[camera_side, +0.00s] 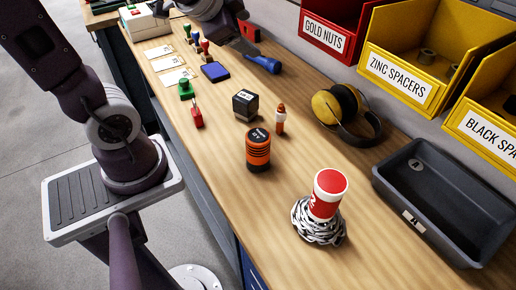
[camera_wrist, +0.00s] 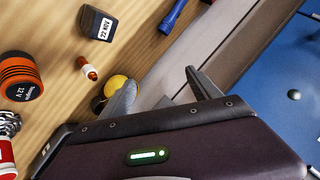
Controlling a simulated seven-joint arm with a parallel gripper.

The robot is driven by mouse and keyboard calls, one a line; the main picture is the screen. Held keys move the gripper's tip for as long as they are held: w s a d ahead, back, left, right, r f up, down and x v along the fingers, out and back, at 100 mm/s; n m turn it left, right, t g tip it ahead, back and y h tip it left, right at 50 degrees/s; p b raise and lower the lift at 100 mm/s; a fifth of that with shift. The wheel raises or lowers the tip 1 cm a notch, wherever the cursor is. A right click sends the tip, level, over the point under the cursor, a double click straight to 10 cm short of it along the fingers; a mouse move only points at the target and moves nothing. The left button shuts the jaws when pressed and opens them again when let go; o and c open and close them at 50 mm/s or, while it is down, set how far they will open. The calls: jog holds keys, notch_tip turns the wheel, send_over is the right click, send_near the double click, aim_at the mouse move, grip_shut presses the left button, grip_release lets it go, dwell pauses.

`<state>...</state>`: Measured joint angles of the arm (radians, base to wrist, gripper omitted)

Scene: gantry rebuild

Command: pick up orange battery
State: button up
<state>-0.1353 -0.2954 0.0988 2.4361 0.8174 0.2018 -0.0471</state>
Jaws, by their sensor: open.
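The orange battery (camera_side: 258,150) is an orange and black ribbed cylinder standing upright on the wooden bench in the side view. In the wrist view the orange battery (camera_wrist: 20,78) is at the left edge, with a 12 V label. My gripper (camera_wrist: 160,88) has its two fingers spread apart with nothing held between them. It is well away from the battery, which lies to the left of the fingers in the wrist view. In the side view my wrist shows at the top edge, over the far part of the bench.
Near the battery stand a dark block (camera_side: 245,104), a small orange bottle (camera_side: 280,120) and a red-and-white can ringed by chain (camera_side: 319,232). Yellow earmuffs (camera_side: 336,104), a black tray (camera_side: 440,205) and labelled bins (camera_side: 412,62) line the right. Bare wood lies left of the can.

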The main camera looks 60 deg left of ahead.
aim_at(258, 143)
jog(key=w+d+f+m+h, duration=0.2)
jog(key=w+f+m+h, duration=0.25)
jog(key=f+m, duration=0.4)
jog(key=s+d+f+m+g+h, duration=0.1)
jog(key=s+f+g+h, duration=0.1)
jog(key=s+d+f+m+g+h, duration=0.1)
jog(key=s+f+h, duration=0.1)
jog(key=s, duration=0.1)
jog(key=s+d+f+m+g+h, duration=0.1)
jog(key=s+d+f+g+h, duration=0.1)
jog(key=s+f, duration=0.1)
jog(key=shift+m+g, duration=0.25)
jog(key=shift+g, duration=0.05)
jog(key=s+h, duration=0.1)
jog(key=h, duration=0.1)
jog(key=s+d+g+h, duration=0.1)
jog(key=h, duration=0.1)
jog(key=s+d+r+g+h, duration=0.1)
jog(key=h, duration=0.1)
jog(key=shift+s+d, duration=0.1)
jog(key=shift+d, duration=0.05)
jog(key=shift+s+d+r+h, duration=0.1)
jog(key=shift+s+d+h, duration=0.1)
jog(key=shift+h, duration=0.25)
jog(key=x, duration=0.6)
jog(key=shift+w+d, duration=0.2)
jog(key=shift+d, duration=0.15)
grip_shut()
